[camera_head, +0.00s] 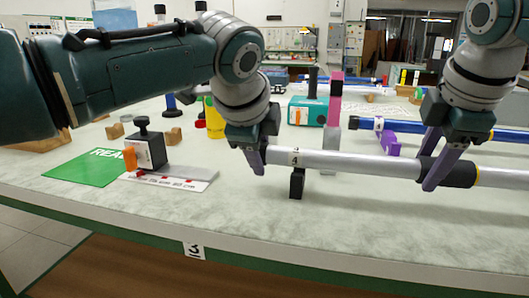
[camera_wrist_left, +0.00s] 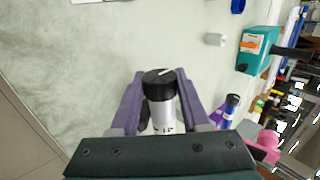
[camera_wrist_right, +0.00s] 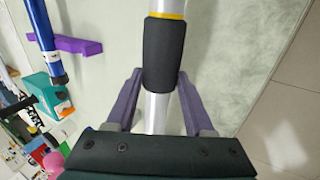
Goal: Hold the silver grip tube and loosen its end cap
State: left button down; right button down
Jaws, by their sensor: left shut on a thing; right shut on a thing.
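The silver grip tube (camera_head: 345,161) lies level above the table, with a "4" label near its left end. A black sleeve (camera_head: 455,172) and a yellow ring sit further right along it. My right gripper (camera_head: 433,172) is shut on the tube at the left part of this sleeve, which also shows in the right wrist view (camera_wrist_right: 163,55). The black end cap (camera_wrist_left: 158,86), with a white mark, shows in the left wrist view between the fingertips of my left gripper (camera_wrist_left: 161,82). In the head view my left gripper (camera_head: 256,155) hides the cap.
A black stand (camera_head: 297,184) is under the tube near its left end. A green mat (camera_head: 88,166), a black-and-white block (camera_head: 150,151) and a white strip lie left. Behind are a teal box (camera_head: 306,112), a pink post (camera_head: 336,92) and a blue tube (camera_head: 440,131). The table front is clear.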

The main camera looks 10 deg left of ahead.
pick_arm(q)
jog(key=shift+w+g, duration=0.1)
jog(key=shift+g, duration=0.8)
jog(key=shift+c, duration=1.8)
grip_release()
jog(key=shift+r, duration=0.1)
jog(key=v, duration=1.2)
